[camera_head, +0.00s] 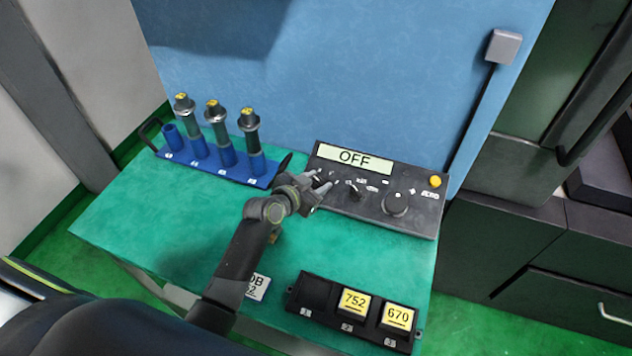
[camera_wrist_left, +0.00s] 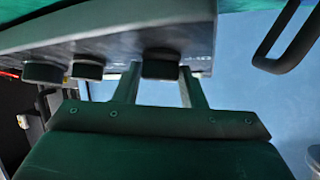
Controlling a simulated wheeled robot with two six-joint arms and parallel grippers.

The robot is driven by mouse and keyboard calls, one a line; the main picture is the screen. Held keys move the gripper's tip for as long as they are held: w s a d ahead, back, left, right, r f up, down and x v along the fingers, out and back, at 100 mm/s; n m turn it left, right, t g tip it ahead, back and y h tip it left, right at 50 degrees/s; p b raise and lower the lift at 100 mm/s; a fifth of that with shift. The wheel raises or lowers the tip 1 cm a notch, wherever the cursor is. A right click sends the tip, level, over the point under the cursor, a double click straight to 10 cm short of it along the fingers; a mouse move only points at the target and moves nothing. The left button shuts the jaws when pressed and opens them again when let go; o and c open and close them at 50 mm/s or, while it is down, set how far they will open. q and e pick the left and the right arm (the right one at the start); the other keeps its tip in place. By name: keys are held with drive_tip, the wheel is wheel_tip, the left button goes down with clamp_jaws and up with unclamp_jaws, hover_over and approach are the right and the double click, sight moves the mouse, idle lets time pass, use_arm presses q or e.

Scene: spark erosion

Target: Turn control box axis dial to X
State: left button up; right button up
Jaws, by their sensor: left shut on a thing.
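The control box (camera_head: 372,222) is a dark grey panel on the green bench. Its display (camera_head: 354,158) reads OFF. A small black dial (camera_head: 355,190) sits in the middle and a larger round knob (camera_head: 395,204) to its right. My left gripper (camera_head: 318,188) is at the box's left end, covering the control there. Two other dials (camera_wrist_left: 87,70) show to the left. The dial's small markings are unreadable. My right gripper is not in view.
A blue rack (camera_head: 215,166) with several tool holders stands left of the box. A black tray (camera_head: 345,322) with blocks marked 752 and 670 lies in front. A yellow button (camera_head: 435,181) is at the box's right. A blue wall (camera_head: 350,80) rises behind.

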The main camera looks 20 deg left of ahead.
use_arm(q)
drive_tip(key=shift+f+m+b, duration=0.2)
drive_tip(key=shift+m+b, duration=0.2)
drive_tip(key=shift+b, duration=0.3)
drive_tip(key=m+g+h+b, duration=0.1)
drive_tip(key=m+b, duration=0.1)
drive_tip(key=b, duration=0.1)
drive_tip(key=m+g+h+b, duration=0.1)
drive_tip(key=m+b, duration=0.1)
drive_tip(key=b, duration=0.1)
drive_tip(key=m+g+h+b, duration=0.1)
drive_tip(key=m+h+b, duration=0.1)
drive_tip(key=b, duration=0.1)
drive_tip(key=shift+w+a+m+g, duration=0.2)
drive_tip(key=shift+a+m+g, duration=0.1)
drive_tip(key=shift+g, duration=0.1)
drive_tip(key=shift+r+m+g+h+b, duration=0.2)
drive_tip(key=shift+m+g+h+b, duration=0.3)
drive_tip(key=shift+m+g+b, duration=0.8)
drive_tip(key=o, duration=0.9)
drive_tip(key=shift+o, duration=0.2)
drive_tip(key=shift+r, duration=0.1)
